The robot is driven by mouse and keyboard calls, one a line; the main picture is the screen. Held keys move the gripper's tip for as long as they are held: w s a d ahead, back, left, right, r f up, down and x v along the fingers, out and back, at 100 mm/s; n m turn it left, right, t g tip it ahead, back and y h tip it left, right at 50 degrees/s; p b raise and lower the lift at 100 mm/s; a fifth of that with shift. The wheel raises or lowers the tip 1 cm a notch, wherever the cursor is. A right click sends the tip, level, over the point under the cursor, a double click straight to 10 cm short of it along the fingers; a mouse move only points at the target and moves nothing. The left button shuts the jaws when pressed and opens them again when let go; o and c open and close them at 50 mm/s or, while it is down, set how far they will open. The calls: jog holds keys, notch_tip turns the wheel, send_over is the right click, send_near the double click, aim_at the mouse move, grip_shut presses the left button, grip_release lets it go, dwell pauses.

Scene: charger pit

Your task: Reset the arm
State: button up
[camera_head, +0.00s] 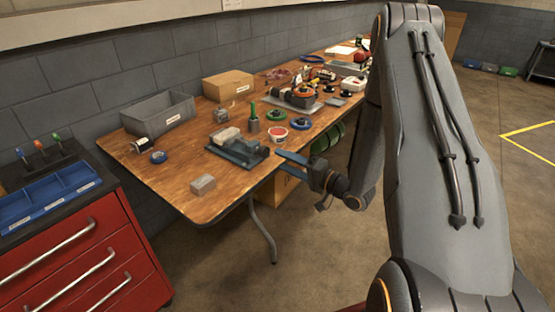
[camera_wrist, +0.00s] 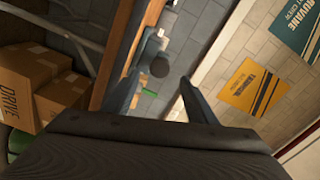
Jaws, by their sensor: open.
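My gripper (camera_head: 290,165) is at the table's front edge in the head view, close to the dark vise-like block on the table. In the wrist view its two fingers (camera_wrist: 160,98) stand apart with nothing between them. My grey arm fills the right of the head view, folded down from a high elbow. The wooden table (camera_head: 185,190) carries tools and parts.
A grey bin (camera_head: 160,115) and a cardboard box (camera_head: 228,85) stand at the table's back. A red drawer cabinet (camera_head: 80,255) with a blue tray (camera_head: 45,200) is at left. Cardboard boxes (camera_wrist: 35,80) show under the table. Open floor lies at right.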

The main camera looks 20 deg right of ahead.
jog(key=shift+s+d, duration=0.15)
jog(key=shift+s, duration=0.1)
